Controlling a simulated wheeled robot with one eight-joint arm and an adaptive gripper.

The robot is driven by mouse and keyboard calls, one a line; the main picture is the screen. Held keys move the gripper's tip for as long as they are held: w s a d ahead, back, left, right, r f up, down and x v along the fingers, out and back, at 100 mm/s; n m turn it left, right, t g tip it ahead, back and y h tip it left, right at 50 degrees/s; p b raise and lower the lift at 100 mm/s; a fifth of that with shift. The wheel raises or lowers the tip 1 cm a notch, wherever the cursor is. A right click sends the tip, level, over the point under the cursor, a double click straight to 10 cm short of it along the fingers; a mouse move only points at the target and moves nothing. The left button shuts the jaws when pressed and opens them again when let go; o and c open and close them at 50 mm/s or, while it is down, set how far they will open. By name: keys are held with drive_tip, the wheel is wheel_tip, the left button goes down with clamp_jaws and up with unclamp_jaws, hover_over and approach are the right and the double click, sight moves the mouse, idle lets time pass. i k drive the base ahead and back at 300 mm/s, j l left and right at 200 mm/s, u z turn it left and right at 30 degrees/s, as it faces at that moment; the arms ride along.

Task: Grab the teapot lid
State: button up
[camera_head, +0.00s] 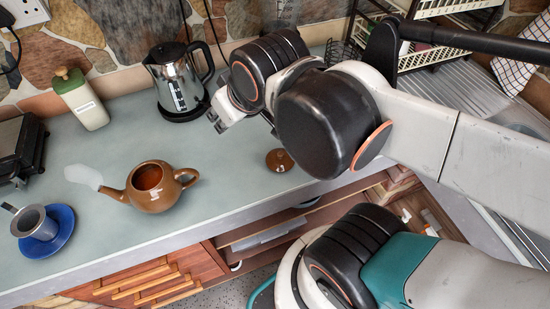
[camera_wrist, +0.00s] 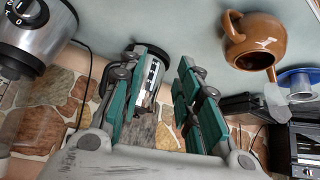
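The round brown teapot lid (camera_head: 280,160) lies on the grey-green worktop, near its front edge, just left of my arm in the head view. I cannot make it out in the wrist view. The brown teapot (camera_head: 153,187) stands uncovered to the lid's left, its spout pointing left; it also shows at the upper right of the wrist view (camera_wrist: 258,42). My gripper (camera_head: 218,122) is above the worktop, up and left of the lid in the head view and apart from it. In the wrist view its two teal-sided fingers (camera_wrist: 163,62) are spread with nothing held between them.
A steel kettle (camera_head: 179,82) stands behind my gripper at the wall. A cup (camera_head: 33,220) sits on a blue saucer (camera_head: 62,216) at the left. The worktop between teapot and lid is clear.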

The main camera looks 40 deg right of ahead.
sight(277, 160)
drive_tip(key=k+z, duration=0.1)
drive_tip(key=z, duration=0.45)
drive_tip(key=k+l+u, duration=0.25)
drive_tip(key=k, duration=0.15)
drive_tip(key=k+l+u, duration=0.15)
drive_tip(key=k+u, duration=0.15)
drive_tip(key=k+l, duration=0.35)
drive_tip(key=l+u, duration=0.05)
drive_tip(key=l, duration=0.05)
